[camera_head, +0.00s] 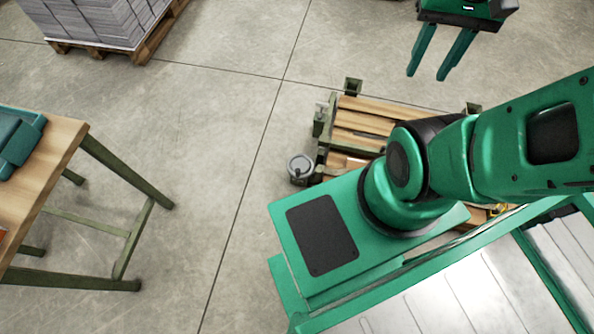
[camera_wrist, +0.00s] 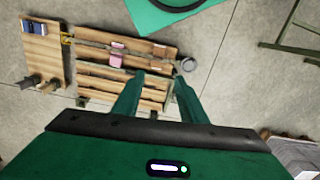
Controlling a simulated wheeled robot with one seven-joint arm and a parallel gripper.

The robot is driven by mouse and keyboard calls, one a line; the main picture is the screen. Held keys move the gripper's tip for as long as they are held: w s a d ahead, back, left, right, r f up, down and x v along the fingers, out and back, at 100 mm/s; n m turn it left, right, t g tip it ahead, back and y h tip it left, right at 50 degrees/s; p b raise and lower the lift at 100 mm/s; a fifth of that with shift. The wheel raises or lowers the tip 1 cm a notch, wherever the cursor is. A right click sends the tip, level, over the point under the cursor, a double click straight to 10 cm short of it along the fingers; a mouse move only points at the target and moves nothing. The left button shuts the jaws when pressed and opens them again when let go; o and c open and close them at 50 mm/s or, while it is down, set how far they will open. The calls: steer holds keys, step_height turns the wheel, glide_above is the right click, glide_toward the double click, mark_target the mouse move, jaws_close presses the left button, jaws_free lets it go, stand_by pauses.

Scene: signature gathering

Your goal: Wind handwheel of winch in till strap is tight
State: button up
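A small grey round part, apparently the winch's handwheel (camera_head: 300,167), sits at the left edge of a slatted wooden stand in the head view. It also shows in the wrist view (camera_wrist: 187,65), at the right end of the stand. A dark strap-like band (camera_wrist: 95,47) runs across the slats towards it; I cannot tell whether it is slack or tight. My gripper (camera_head: 427,76) is up at the top right of the head view, well apart from the wheel. Its two fingers (camera_wrist: 159,74) are parted and nothing shows between them. My arm hides part of the stand.
The slatted stand (camera_head: 362,122) has green metal posts. Pink pieces (camera_wrist: 117,60) lie on it. A wooden workbench (camera_head: 55,150) with green legs stands at the left. A pallet of stacked grey sheets (camera_head: 95,20) is at the back left. Bare concrete floor lies between.

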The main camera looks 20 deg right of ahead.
steer(key=w+d+f+n+h, duration=0.1)
steer(key=w+f+n, duration=0.1)
steer(key=w+f, duration=0.75)
steer(key=w+f+n+h, duration=0.1)
steer(key=w+f+n, duration=0.1)
steer(key=w+f, duration=0.8)
steer(key=w+a+f+n, duration=0.2)
steer(key=w+a+f, duration=0.3)
steer(key=w+f, duration=0.6)
steer(key=n+y, duration=0.2)
glide_above(298, 170)
step_height(298, 170, down, 35)
steer(key=shift+f, duration=0.1)
step_height(298, 170, down, 10)
steer(key=shift+r, duration=0.1)
steer(key=shift+c, duration=0.3)
